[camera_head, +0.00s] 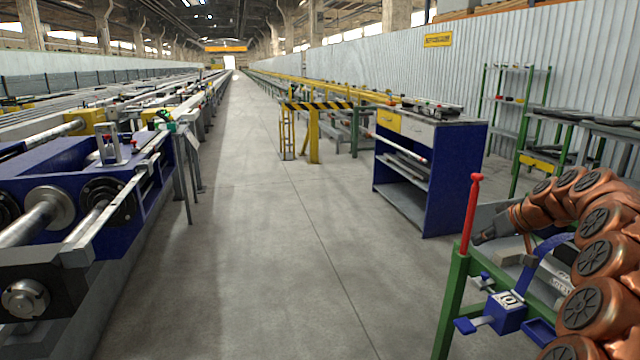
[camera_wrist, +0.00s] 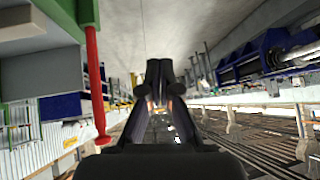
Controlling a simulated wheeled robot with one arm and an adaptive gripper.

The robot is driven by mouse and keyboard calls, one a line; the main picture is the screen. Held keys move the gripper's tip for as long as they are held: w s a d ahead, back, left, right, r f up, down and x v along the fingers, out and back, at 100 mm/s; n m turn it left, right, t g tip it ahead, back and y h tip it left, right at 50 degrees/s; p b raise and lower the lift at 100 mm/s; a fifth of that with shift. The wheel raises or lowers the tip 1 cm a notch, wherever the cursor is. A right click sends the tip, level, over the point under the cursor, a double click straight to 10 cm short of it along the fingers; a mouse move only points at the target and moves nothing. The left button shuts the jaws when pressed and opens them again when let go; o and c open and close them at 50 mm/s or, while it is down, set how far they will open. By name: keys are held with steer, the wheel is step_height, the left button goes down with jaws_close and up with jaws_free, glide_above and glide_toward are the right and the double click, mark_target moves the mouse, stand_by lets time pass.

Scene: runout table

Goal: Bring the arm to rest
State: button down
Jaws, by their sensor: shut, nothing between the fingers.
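My copper-coloured arm (camera_head: 592,255) is folded in an arc at the right edge of the head view. Its end reaches left, close behind the red-topped post (camera_head: 471,205) of a green frame. My gripper (camera_wrist: 160,72) shows in the wrist view as two dark fingers that come together at their tips. It is shut and empty. In the head view the gripper is small and partly lost among the green frame's parts. The wrist view is turned over, with the floor at the top and the red post (camera_wrist: 96,85) to the left of the fingers.
The green frame (camera_head: 452,300) carries a blue clamp (camera_head: 505,312) below my arm. A blue cabinet (camera_head: 455,185) stands beyond it. A long blue machine (camera_head: 60,190) runs along the left. The concrete aisle (camera_head: 255,260) between them is clear. A striped barrier (camera_head: 315,106) stands farther back.

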steer(key=s+a+r+g+y+p, duration=0.1)
steer(key=s+a+r+p, duration=0.25)
steer(key=a, duration=0.35)
steer(key=s+a+r+g+p, duration=0.2)
steer(key=s+a+r, duration=0.25)
steer(key=a, duration=0.25)
steer(key=s+a+r+g+p, duration=0.1)
steer(key=s+a+r+p, duration=0.15)
steer(key=s+a, duration=0.35)
steer(key=s+a+r+g+p, duration=0.1)
steer(key=s+a+r+p, duration=0.15)
steer(key=s+a, duration=0.35)
steer(key=s+d+m+g+h+p, duration=0.1)
steer(key=s+p, duration=0.5)
steer(key=s, duration=0.9)
steer(key=s+d+r+m+g+h+p, duration=0.1)
steer(key=s+p, duration=0.5)
steer(key=s, duration=1)
steer(key=m+g+h, duration=0.1)
steer(key=g+h, duration=0.1)
steer(key=h, duration=0.1)
steer(key=shift+d, duration=0.2)
steer(key=shift+d+r, duration=0.1)
